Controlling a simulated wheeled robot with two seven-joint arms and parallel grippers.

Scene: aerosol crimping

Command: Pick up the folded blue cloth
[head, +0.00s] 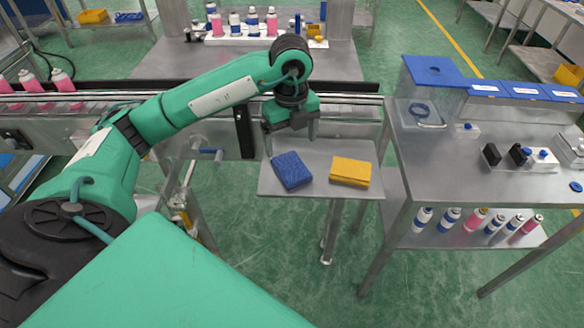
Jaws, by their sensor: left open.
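The folded blue cloth (291,170) lies flat on a small metal shelf (322,189), on its left half. A folded yellow cloth (350,172) lies on the same shelf to its right, with a gap between them. My left gripper (291,142) points down over the back of the shelf, just behind and above the blue cloth, with its fingers apart and nothing between them. Its height above the shelf is hard to tell. My right gripper is not in view.
A conveyor (350,101) with rails runs behind the shelf, with pink bottles (62,80) at left. A metal table (459,150) at right carries a clear box with a blue lid (432,71) and small fixtures. Green floor lies in front.

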